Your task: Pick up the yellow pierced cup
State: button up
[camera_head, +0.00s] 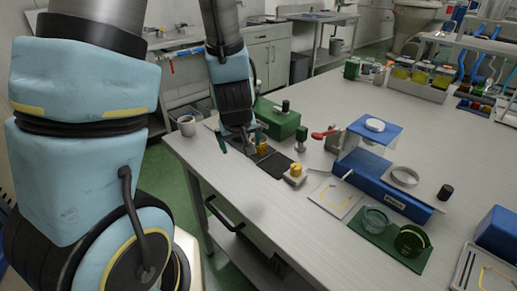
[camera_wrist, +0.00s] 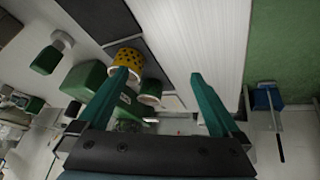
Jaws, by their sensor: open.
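The yellow pierced cup (camera_head: 262,149) stands on a dark mat (camera_head: 273,164) near the table's left edge. In the wrist view the cup (camera_wrist: 127,60) shows its dark holes beside the tip of the left finger, not centred between the fingers. My gripper (camera_head: 237,143) is open and empty, just left of the cup in the head view. Its two green fingers (camera_wrist: 160,76) are spread wide in the wrist view. The left finger hides part of the cup's lower side. I cannot tell whether that finger touches it.
A green box (camera_head: 277,119) stands behind the cup. A small block with a yellow knob (camera_head: 296,170) is at its right. A pale mug (camera_head: 187,125) sits at the table's left corner. In the wrist view a green round item (camera_wrist: 150,90) is close to the left finger.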

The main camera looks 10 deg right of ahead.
jog(key=d+t, duration=0.1)
jog(key=d+f+t, duration=0.1)
jog(key=d, duration=0.1)
jog(key=d+f+t+y, duration=0.1)
jog(key=d, duration=0.1)
jog(key=shift+s+d+f, duration=0.1)
jog(key=shift+s+f, duration=0.15)
jog(key=shift+s, duration=0.15)
jog(key=d+t, duration=0.1)
jog(key=s+r+t, duration=0.1)
jog(key=t, duration=0.1)
jog(key=shift+s+d+t+y+b, duration=0.3)
jog(key=shift+d, duration=0.05)
jog(key=shift+s+r+t, duration=0.15)
jog(key=shift+r+t, duration=0.05)
jog(key=shift+t, duration=0.1)
jog(key=shift+d+r, duration=0.1)
jog(key=x, duration=0.5)
jog(key=shift+p, duration=0.35)
jog(key=shift+r+p+x, duration=0.2)
jog(key=shift+p+x, duration=0.7)
jog(key=shift+x, duration=1.9)
jog(key=shift+c, duration=0.2)
jog(key=c, duration=1.5)
